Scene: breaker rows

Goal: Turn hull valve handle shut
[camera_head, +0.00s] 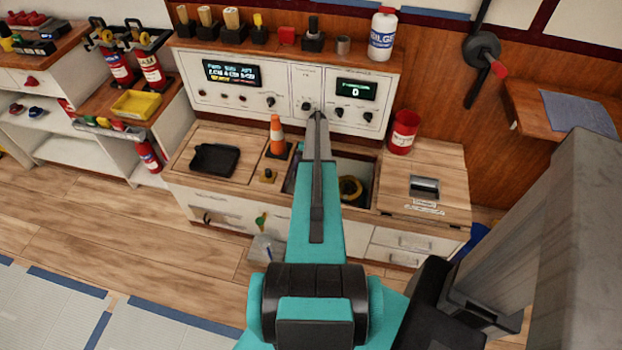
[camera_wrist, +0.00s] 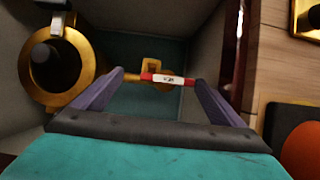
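The hull valve handle (camera_wrist: 168,79) shows in the wrist view as a short lever with a red and white labelled grip, lying crosswise beside a brass valve body (camera_wrist: 152,70) in a dark compartment. My gripper (camera_wrist: 159,82) is open, with one purple-grey finger at each end of the lever. I cannot tell whether the fingers touch it. In the head view my arm reaches down over the open compartment (camera_head: 362,172) and hides my gripper and the handle.
A large brass ring fitting (camera_wrist: 85,75) stands close left of the valve. Compartment walls are near on both sides. An orange cone (camera_head: 277,135) stands just left of the opening; a red can (camera_head: 403,132) stands to its right.

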